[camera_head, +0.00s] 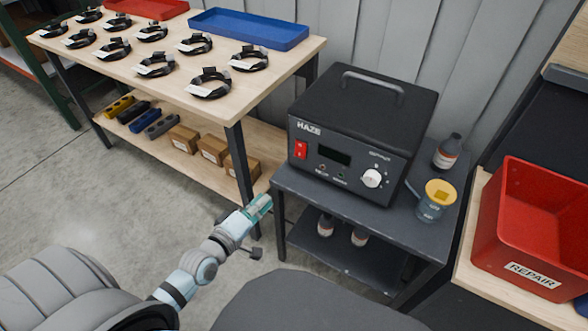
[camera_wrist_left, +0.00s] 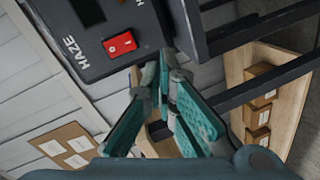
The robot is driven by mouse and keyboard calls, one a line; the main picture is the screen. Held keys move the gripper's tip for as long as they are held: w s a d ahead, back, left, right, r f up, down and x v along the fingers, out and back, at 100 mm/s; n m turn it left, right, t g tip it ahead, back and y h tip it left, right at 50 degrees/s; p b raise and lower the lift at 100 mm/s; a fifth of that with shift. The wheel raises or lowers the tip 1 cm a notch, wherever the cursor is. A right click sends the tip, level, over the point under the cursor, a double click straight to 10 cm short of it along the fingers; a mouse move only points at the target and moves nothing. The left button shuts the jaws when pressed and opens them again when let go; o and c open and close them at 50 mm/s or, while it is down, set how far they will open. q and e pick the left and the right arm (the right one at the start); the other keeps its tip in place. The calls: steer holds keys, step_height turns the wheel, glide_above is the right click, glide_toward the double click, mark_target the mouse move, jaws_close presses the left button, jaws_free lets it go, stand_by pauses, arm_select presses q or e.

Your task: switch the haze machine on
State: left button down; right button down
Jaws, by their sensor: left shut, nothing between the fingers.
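The haze machine (camera_head: 345,130) is a black box with a top handle, standing on a dark grey cart. Its front has a red rocker switch (camera_head: 300,150) at the left, a dark display (camera_head: 334,154) and a white knob (camera_head: 372,178). In the left wrist view the red switch (camera_wrist_left: 120,44) with its I and O marks shows close to the HAZE lettering; I cannot tell which side is pressed. My left gripper (camera_head: 261,204) is shut and empty, below and left of the switch, apart from the machine. Its teal fingers (camera_wrist_left: 164,92) show in the left wrist view. My right gripper is out of view.
A wooden bench (camera_head: 140,75) with cable coils and a blue tray (camera_head: 248,28) stands left. A red REPAIR bin (camera_head: 530,225) is right. Floor left of my arm is clear.

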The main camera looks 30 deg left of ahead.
mark_target(299, 157)
arm_select(q)
steer(key=r+n, duration=0.2)
steer(key=r+n+t, duration=0.1)
steer(key=n, duration=0.1)
steer(key=shift+w+d+r, duration=0.3)
steer(key=shift+d+r, duration=0.05)
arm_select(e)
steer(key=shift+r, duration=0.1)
